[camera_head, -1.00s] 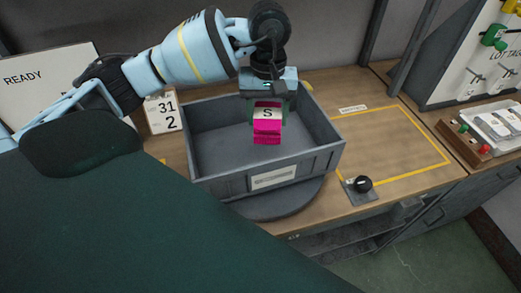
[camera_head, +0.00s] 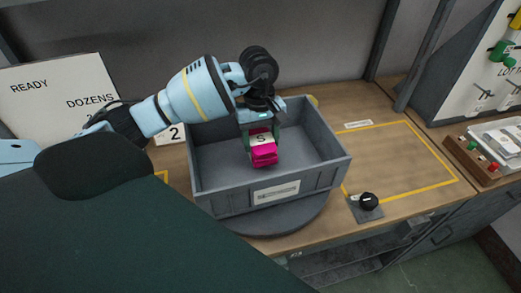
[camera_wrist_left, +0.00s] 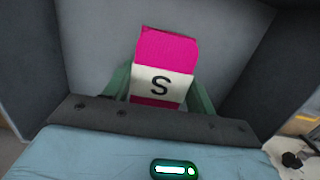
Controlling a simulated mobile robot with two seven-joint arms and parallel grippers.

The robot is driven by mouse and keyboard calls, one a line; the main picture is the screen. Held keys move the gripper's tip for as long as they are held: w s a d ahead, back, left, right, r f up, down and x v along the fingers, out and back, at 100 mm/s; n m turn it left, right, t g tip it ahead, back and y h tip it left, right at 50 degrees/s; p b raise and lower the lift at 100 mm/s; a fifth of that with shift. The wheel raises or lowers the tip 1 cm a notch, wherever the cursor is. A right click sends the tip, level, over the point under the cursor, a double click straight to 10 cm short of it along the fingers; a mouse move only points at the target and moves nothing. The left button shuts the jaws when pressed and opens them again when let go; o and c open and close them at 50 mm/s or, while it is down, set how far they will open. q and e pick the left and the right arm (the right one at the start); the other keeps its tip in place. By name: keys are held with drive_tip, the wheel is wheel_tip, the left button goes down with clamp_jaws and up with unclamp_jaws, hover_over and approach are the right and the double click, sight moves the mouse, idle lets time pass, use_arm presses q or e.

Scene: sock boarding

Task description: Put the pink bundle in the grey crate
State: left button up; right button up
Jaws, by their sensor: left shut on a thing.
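The pink bundle (camera_head: 264,158) has a white band marked "S". My left gripper (camera_head: 261,143) is shut on it, with green fingers on either side. The bundle is inside the outline of the grey crate (camera_head: 325,183), below rim height as far as I can tell; whether it touches the floor is unclear. In the left wrist view the bundle (camera_wrist_left: 165,52) sits between the fingers, with the grey crate's walls (camera_wrist_left: 262,65) around it. The crate is otherwise empty where I can see. My right gripper is not in view.
The crate stands on a round dark turntable (camera_head: 275,222). A "READY DOZENS" board (camera_head: 60,95) and a number card (camera_head: 171,133) stand at the left.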

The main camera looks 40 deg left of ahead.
sight(260, 136)
use_arm(q)
drive_tip(key=shift+f, duration=1.95)
drive_tip(key=shift+f, duration=0.1)
drive_tip(key=shift+f, duration=0.15)
drive_tip(key=o, duration=1.1)
drive_tip(key=r, duration=0.8)
drive_tip(key=a+r, duration=0.1)
drive_tip(key=r, duration=0.3)
drive_tip(key=shift+w+r, duration=0.2)
drive_tip(key=shift+w, duration=0.2)
